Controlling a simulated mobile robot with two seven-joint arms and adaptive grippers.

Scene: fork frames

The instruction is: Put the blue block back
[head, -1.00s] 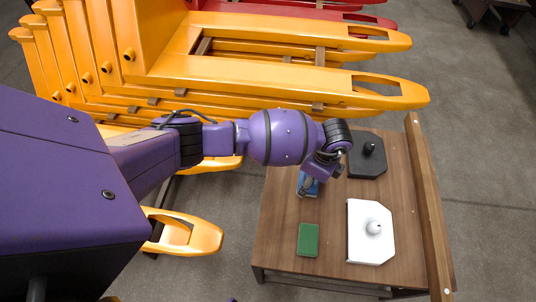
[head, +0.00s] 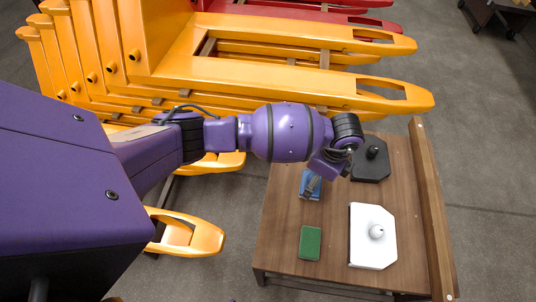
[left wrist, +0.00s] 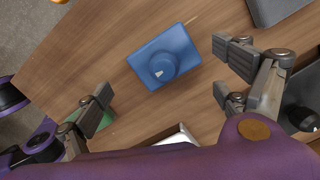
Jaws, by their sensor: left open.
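The blue block (head: 306,194) lies on the brown wooden table, under my left gripper. In the head view the gripper hides part of the block. My right gripper is in neither view.
The table (head: 280,225) also holds a green block (head: 310,243), a white plate with a knob (head: 365,250) and a black plate with a knob (head: 372,168). A raised wooden rail (head: 432,220) runs along its right edge. Yellow pallet jacks (head: 270,85) stand behind.

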